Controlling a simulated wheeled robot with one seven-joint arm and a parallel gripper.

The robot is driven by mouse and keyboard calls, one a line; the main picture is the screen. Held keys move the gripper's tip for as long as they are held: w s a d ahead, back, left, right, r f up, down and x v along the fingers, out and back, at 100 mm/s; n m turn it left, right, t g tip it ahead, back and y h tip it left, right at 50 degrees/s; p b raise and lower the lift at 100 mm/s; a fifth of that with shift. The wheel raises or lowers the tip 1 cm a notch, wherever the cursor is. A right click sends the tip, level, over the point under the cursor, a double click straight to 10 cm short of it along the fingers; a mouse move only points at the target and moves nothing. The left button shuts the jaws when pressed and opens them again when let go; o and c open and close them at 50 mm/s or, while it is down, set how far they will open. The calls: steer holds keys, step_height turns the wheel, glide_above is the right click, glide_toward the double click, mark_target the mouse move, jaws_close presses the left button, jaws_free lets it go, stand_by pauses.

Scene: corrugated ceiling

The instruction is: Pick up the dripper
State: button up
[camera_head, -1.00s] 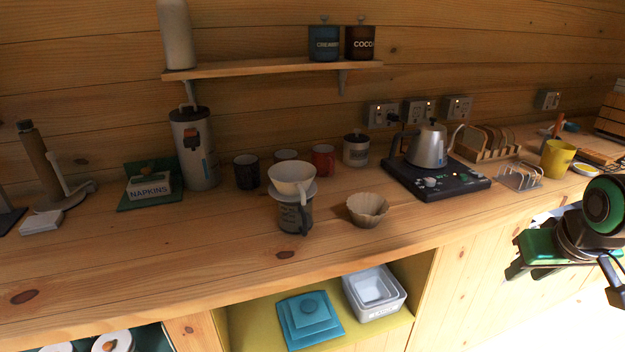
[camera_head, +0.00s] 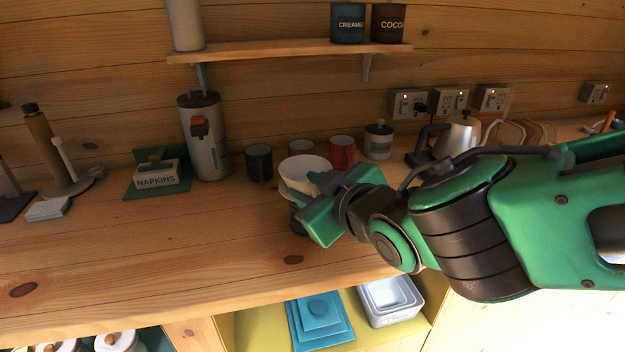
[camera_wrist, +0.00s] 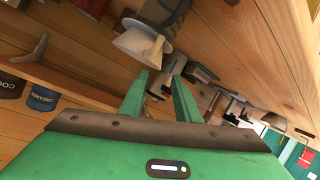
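The white dripper (camera_head: 305,168) sits on a dark mug-like server on the wooden counter, partly hidden behind my gripper in the head view. In the wrist view the dripper (camera_wrist: 138,42) lies just beyond the fingertips, nearer the left finger. My gripper (camera_wrist: 160,82) is open, with its two green fingers apart and nothing held between them. In the head view my gripper (camera_head: 322,203) is in front of the dripper and the server; whether it touches them cannot be told.
Several mugs, including a red one (camera_head: 342,151), and a lidded jar (camera_head: 378,141) stand behind. A tall canister (camera_head: 203,140) and napkin box (camera_head: 156,175) are to the left. A shelf (camera_head: 290,48) hangs above. The counter's left front is clear.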

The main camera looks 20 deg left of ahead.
steer(key=shift+w+x, duration=0.25)
steer(key=shift+x, duration=5.1)
steer(key=shift+d+r, duration=0.1)
steer(key=shift+d, duration=0.05)
jaws_close()
